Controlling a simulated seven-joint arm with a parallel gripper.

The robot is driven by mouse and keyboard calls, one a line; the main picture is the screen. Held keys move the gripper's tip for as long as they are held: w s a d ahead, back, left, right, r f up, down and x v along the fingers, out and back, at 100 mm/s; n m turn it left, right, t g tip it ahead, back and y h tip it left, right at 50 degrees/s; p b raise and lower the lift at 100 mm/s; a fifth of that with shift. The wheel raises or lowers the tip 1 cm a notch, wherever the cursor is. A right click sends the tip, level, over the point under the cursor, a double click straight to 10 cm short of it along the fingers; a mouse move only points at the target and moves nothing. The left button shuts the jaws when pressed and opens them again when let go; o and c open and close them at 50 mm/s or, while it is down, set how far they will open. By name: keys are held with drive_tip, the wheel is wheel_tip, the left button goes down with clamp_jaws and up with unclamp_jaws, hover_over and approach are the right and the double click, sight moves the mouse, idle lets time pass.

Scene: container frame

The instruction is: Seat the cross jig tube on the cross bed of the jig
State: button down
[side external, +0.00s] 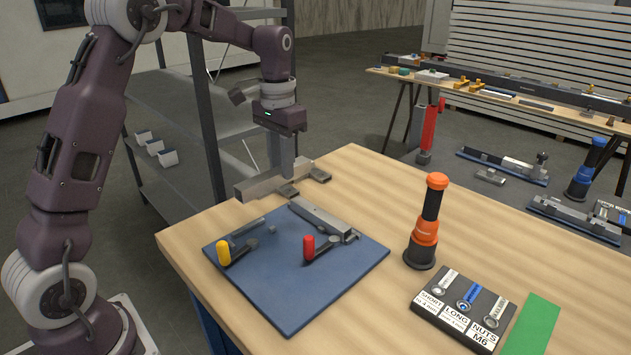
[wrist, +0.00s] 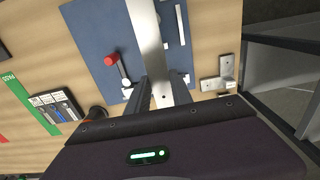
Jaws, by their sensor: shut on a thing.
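My gripper (side external: 288,170) points down beyond the far side of the jig and is shut on a grey rectangular tube (side external: 262,184). In the wrist view the gripper (wrist: 159,92) has its fingers on both sides of the tube (wrist: 148,35), which runs up out of the picture. The jig is a blue plate (side external: 290,295) with a red-handled clamp (side external: 308,247), a yellow-handled clamp (side external: 223,254), a long grey bar (side external: 320,218) and a short grey rail (side external: 247,231). The held tube appears above the table, apart from the plate. Part of the jig is hidden behind it in the wrist view.
A grey angled bracket (side external: 316,173) lies by the table's far edge, close to the held tube. An orange-and-black tool (side external: 427,225) stands right of the jig. A labelled hardware tray (side external: 462,308) and a green mat (side external: 530,325) lie at the right. Shelving (side external: 180,110) stands behind.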

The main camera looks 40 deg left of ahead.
drive_tip(key=shift+s+a+f, duration=0.15)
drive_tip(key=shift+a+f, duration=0.55)
drive_tip(key=shift+f, duration=1.3)
drive_tip(key=shift+s+a+f, duration=0.1)
drive_tip(key=shift+a+f, duration=0.6)
drive_tip(key=shift+f, duration=1.35)
drive_tip(key=shift+s+a+f, duration=0.15)
drive_tip(key=shift+a+f, duration=0.55)
drive_tip(key=shift+f, duration=1.3)
drive_tip(key=shift+f, duration=0.85)
drive_tip(key=c, duration=1.1)
unclamp_jaws()
drive_tip(key=shift+o, duration=0.4)
drive_tip(key=o, duration=0.5)
drive_tip(key=shift+o, duration=0.2)
